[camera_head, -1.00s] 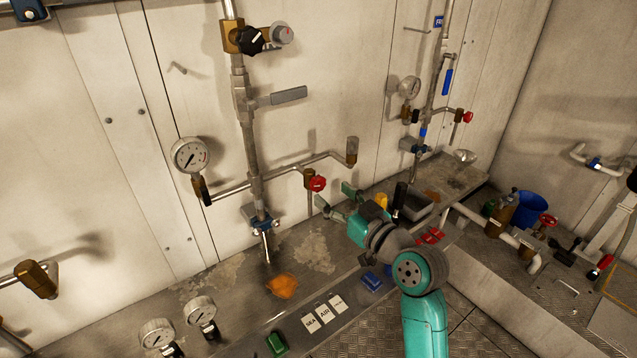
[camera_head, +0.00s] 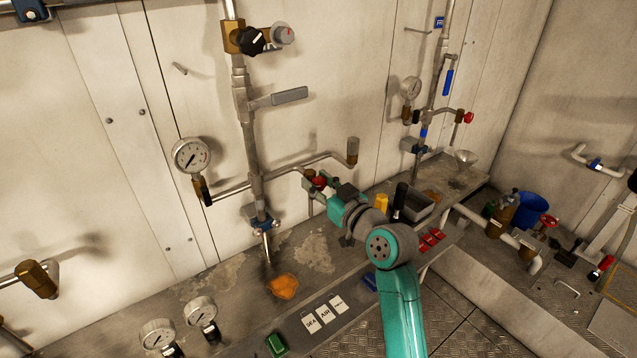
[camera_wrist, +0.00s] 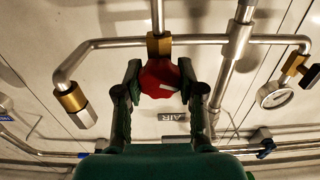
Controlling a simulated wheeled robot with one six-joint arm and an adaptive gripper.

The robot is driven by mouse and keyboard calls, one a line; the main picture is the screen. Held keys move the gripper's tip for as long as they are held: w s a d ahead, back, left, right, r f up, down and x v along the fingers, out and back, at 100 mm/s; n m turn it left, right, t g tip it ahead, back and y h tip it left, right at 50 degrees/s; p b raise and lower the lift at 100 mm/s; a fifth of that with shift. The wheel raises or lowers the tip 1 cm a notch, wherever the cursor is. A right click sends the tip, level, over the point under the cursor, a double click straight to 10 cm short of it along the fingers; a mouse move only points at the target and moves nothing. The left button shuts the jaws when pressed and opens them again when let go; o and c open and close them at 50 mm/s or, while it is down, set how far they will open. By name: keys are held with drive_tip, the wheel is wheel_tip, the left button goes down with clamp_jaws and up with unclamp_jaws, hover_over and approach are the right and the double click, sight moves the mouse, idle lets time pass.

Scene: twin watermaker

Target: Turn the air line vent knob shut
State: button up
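The air line vent knob is a red, lobed handwheel (camera_wrist: 160,79) with a white mark, under a brass fitting on the pipe in the wrist view. In the head view the red knob (camera_head: 319,182) shows at the end of my arm, partly covered. My gripper (camera_wrist: 160,75) has one finger on each side of the knob, and the fingertips appear to press on its rim. My gripper (camera_head: 320,184) also shows in the head view at the wall pipe. The exact contact is small and partly hidden. An "AIR" label (camera_wrist: 173,117) lies just below the knob in the wrist view.
A pressure gauge (camera_head: 191,156) and a lever valve (camera_head: 289,96) sit on the pipework to the left. A brass-capped pipe end (camera_head: 352,150) stands just right of the knob. Below is a metal bench (camera_head: 235,279) with label cards (camera_head: 325,315).

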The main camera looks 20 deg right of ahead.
drive_tip(key=shift+c, duration=0.9)
drive_tip(key=shift+d+m, duration=0.1)
drive_tip(key=shift+m, duration=1.5)
drive_tip(key=o, duration=1.1)
drive_tip(key=shift+o, duration=0.2)
drive_tip(key=v, duration=1.2)
